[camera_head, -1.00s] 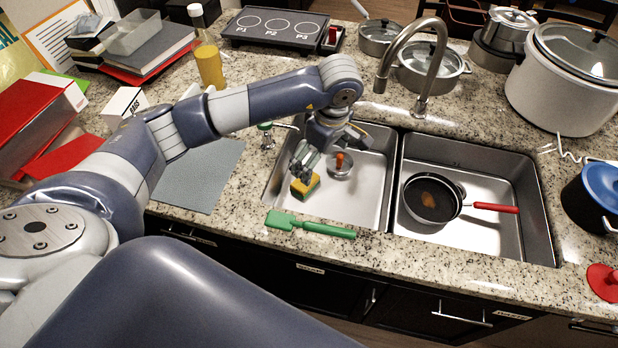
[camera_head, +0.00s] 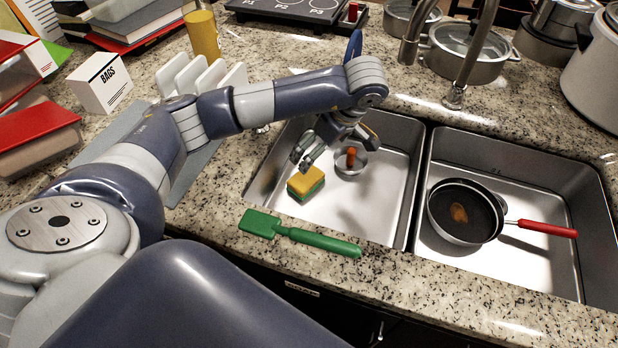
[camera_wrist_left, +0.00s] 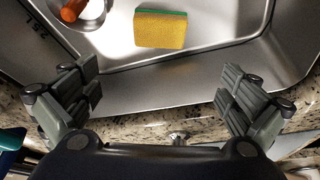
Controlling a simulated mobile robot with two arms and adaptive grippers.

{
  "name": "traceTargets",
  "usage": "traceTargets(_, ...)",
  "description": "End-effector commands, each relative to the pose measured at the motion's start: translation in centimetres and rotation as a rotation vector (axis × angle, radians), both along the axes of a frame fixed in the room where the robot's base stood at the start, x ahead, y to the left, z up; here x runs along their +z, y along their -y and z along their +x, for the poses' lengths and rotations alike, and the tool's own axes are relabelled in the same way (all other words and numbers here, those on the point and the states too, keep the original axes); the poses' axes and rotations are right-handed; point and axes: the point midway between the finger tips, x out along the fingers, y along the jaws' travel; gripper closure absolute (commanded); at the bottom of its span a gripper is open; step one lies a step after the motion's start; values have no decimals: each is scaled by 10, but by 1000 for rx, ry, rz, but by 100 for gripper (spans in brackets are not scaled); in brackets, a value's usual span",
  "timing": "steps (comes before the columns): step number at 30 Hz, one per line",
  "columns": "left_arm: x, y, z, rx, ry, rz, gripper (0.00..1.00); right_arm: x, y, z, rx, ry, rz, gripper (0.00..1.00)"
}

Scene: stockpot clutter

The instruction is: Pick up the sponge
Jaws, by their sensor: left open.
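The sponge (camera_head: 306,182), yellow with a green layer, lies in the left sink basin (camera_head: 345,215) near its left side. In the left wrist view the sponge (camera_wrist_left: 160,29) shows its yellow face with a green edge, at the top middle. My left gripper (camera_head: 322,152) hangs over the left basin, just behind the sponge in the head view. In the wrist view the left gripper (camera_wrist_left: 158,90) has its fingers wide apart with nothing between them, and the sponge lies beyond them. My right gripper is not in view.
An orange-topped item stands at the drain (camera_head: 350,161) behind the sponge. The right basin holds a pan (camera_head: 465,212) with a red handle. A green spatula (camera_head: 300,236) lies on the front counter edge. The faucet (camera_head: 470,55) rises behind the basins.

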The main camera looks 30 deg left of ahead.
Motion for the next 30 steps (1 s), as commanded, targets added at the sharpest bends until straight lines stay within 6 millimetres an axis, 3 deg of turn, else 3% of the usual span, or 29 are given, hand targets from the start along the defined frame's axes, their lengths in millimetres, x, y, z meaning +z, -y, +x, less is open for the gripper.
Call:
traceTargets(1,-20,0,0,0,1,0,0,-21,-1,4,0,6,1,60)
traceTargets(7,-36,0,0,0,1,-1,0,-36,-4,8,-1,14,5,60)
traceTargets(11,-45,-4,0,2,-1,0,0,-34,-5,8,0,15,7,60)
traceTargets(18,-78,-17,2,1,-3,-1,0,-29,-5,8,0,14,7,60)
traceTargets(25,-95,-23,3,1,-3,-1,0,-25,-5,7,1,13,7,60)
traceTargets(30,-120,-31,6,2,-3,0,0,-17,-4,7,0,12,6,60)
